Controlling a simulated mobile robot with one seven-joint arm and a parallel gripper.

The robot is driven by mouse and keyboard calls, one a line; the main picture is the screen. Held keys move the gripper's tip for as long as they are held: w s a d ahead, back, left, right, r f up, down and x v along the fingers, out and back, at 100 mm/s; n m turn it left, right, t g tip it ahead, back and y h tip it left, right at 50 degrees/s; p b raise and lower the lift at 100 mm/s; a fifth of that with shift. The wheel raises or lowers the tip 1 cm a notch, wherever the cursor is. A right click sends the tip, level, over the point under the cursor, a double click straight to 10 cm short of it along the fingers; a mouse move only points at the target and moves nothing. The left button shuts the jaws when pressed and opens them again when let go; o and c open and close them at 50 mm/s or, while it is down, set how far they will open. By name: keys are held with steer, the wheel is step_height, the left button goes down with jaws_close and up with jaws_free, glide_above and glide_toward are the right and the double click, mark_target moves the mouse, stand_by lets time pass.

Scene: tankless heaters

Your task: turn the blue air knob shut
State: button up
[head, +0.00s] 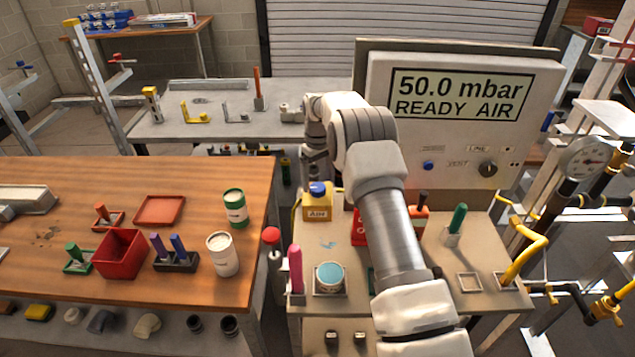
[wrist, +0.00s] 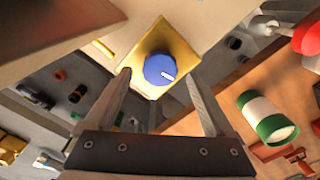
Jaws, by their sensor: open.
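The blue air knob (head: 318,188) sits on top of a yellow box (head: 317,208) with a label on its front, on the small bench. My gripper (wrist: 159,75) is open, with one finger to each side of the knob in that picture. I see no contact, and the gap in depth is hard to judge. In the head view my gripper is out of sight.
A panel display (head: 458,97) reads "50.0 mbar READY AIR". A red-topped post (head: 271,237), a pink handle (head: 296,268) and a round teal-topped container (head: 330,277) stand near the box. The wooden table (head: 150,290) at left carries a red bin (head: 121,253) and cans.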

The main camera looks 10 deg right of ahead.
steer(key=shift+f, duration=0.95)
steer(key=c, duration=1.4)
